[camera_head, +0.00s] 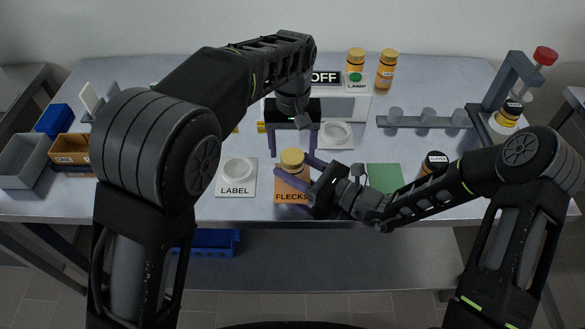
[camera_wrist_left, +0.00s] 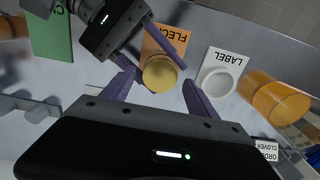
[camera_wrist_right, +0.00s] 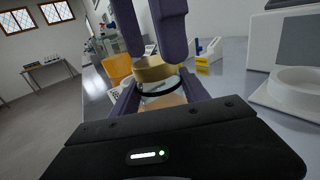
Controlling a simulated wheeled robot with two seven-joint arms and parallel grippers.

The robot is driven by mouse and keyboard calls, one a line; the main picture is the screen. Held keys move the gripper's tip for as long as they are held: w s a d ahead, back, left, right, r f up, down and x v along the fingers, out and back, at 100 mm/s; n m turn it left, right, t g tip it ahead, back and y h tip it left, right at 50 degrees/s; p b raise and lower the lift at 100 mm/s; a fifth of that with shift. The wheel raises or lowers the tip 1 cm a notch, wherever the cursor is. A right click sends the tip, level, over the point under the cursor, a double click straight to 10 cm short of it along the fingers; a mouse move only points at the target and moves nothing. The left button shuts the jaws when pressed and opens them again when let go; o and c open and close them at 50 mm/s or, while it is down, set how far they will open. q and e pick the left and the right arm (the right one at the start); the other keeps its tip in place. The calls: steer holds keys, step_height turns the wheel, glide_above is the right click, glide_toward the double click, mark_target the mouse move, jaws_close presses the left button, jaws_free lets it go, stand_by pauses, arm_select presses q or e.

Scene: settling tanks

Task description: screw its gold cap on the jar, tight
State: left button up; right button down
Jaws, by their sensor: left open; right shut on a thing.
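The jar is mostly hidden in the head view, where its gold cap (camera_head: 292,159) shows above the orange FLECKS mat (camera_head: 290,197). In the right wrist view the gold cap (camera_wrist_right: 156,70) sits on top of the clear jar (camera_wrist_right: 166,98), a dark ring at its neck; how tight it is I cannot tell. My right gripper (camera_head: 298,172) is shut on the jar, coming from the right, below the cap. My left gripper (camera_head: 291,146) is open and points down over the cap. In the left wrist view the cap (camera_wrist_left: 160,74) lies between its spread fingertips.
A LABEL pad (camera_head: 236,190) with a white ring lies left of the mat. A green mat (camera_head: 384,178) lies right, beside a dark-capped CLOVER jar (camera_head: 435,161). Behind stand the lamp box (camera_head: 345,105) reading OFF and two amber jars (camera_head: 387,72). Grey and orange bins fill the left end.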

arm_select(q)
steer(key=shift+f, duration=0.85)
steer(key=shift+c, duration=0.2)
jaws_close()
steer(key=shift+o, duration=0.8)
jaws_free()
step_height(320, 180, up, 8)
steer(key=shift+f, duration=0.25)
